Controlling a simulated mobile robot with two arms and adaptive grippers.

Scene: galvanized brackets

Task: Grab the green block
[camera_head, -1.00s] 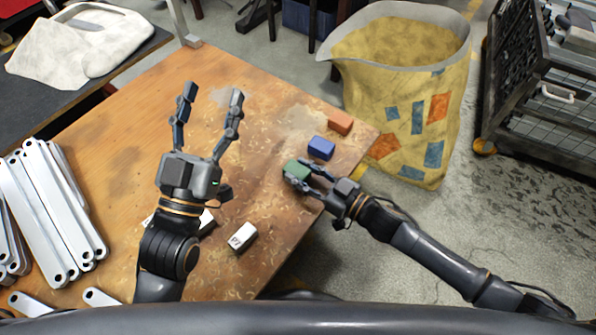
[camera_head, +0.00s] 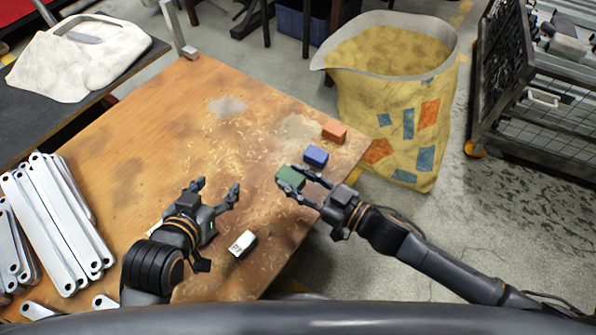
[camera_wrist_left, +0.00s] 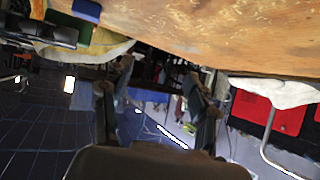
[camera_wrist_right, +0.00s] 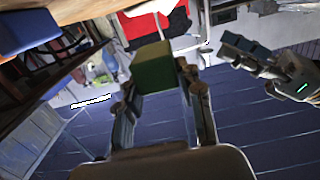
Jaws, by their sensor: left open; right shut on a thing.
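The green block (camera_head: 290,178) is near the right edge of the wooden table, between the fingers of my right gripper (camera_head: 303,184). In the right wrist view the green block (camera_wrist_right: 153,68) sits between the fingertips, and the gripper is shut on it. I cannot tell whether the block touches the table. My left gripper (camera_head: 213,192) is open and empty over the table, to the left of the block. In the left wrist view its two fingers (camera_wrist_left: 158,80) stand apart with nothing between them.
A blue block (camera_head: 316,155) and an orange block (camera_head: 334,131) lie just beyond the green one. A white block (camera_head: 242,244) lies nearer me. Metal brackets (camera_head: 62,225) are stacked at left. A yellow sack (camera_head: 385,120) stands beyond the table's right edge.

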